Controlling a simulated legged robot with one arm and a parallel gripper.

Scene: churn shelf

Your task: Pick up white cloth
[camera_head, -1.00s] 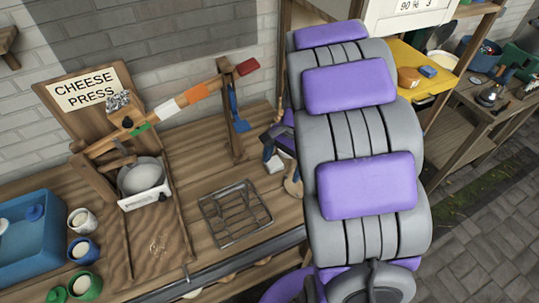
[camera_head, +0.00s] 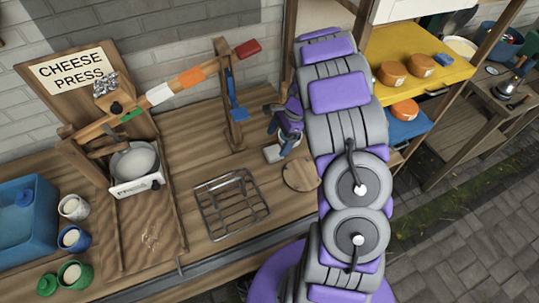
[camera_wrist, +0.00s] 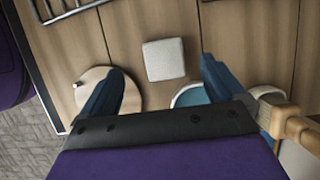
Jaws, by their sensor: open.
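The white cloth (camera_wrist: 164,60) is a small pale square lying flat on the wooden counter. In the head view it is a small white patch (camera_head: 273,153), partly hidden by my gripper. My gripper (camera_head: 279,128) is above the counter by the cloth. In the wrist view my gripper (camera_wrist: 164,66) has its two blue fingers spread apart, one on each side of the cloth in the picture. Nothing is between the fingers, and the cloth looks apart from them.
A round wooden board (camera_head: 300,176) lies beside the cloth, with a wire rack (camera_head: 232,203) to the left. A blue-rimmed bowl (camera_wrist: 188,96) and a wooden-handled brush (camera_wrist: 292,122) are close to the right finger. A post with a blue-handled tool (camera_head: 235,100) stands behind.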

